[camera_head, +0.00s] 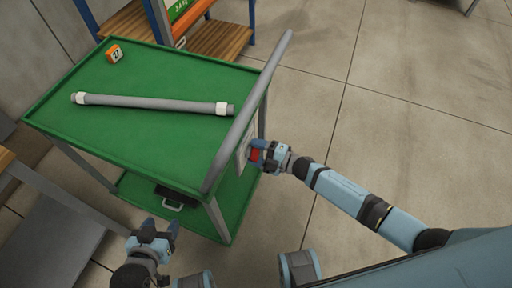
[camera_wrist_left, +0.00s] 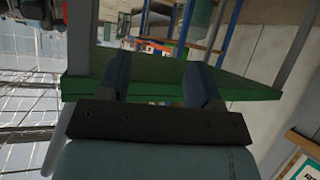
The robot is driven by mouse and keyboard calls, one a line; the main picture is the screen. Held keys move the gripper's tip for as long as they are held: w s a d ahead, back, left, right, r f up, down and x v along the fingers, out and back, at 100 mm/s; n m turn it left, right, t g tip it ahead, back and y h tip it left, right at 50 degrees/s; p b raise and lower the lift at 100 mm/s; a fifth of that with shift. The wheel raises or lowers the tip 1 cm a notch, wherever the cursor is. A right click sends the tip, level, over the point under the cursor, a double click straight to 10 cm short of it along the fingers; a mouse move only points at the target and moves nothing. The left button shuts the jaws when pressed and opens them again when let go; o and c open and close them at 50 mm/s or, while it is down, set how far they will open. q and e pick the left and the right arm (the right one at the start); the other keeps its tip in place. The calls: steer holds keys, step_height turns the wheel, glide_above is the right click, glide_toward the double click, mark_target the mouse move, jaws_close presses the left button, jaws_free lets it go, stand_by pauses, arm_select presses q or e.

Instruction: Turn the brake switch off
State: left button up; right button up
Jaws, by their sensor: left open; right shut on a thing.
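The brake switch shows as a small red part (camera_head: 256,155) on a pale panel (camera_head: 246,146) at the right end of the green cart (camera_head: 60,118). My right gripper (camera_head: 262,153) is at that panel, shut on the red switch and hiding much of it. The switch's setting cannot be read. My left gripper (camera_head: 172,228) is open and empty, low in front of the cart's near edge. In the left wrist view its two fingers (camera_wrist_left: 160,78) stand apart, with the green cart edge beyond them.
A black case (camera_head: 178,197) is on the lower shelf. Floor to the right is clear.

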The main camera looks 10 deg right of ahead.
steer(key=shift+m+p, duration=0.35)
steer(key=shift+m, duration=0.55)
steer(key=shift+m+p, duration=0.35)
steer(key=shift+m, duration=0.45)
arm_select(q)
steer(key=shift+r, duration=0.4)
arm_select(e)
steer(key=shift+m, duration=0.3)
arm_select(q)
steer(key=shift+s+f, duration=0.1)
steer(key=shift+f, duration=0.05)
arm_select(e)
steer(key=shift+f, duration=0.1)
steer(key=o, duration=0.9)
arm_select(q)
steer(key=shift+a+r, duration=0.1)
steer(key=shift+r, duration=0.15)
arm_select(e)
steer(key=shift+s, duration=0.1)
arm_select(q)
steer(key=shift+p, duration=0.35)
arm_select(e)
steer(key=v, duration=1.3)
steer(key=shift+s+d, duration=0.2)
steer(key=shift+d, duration=0.1)
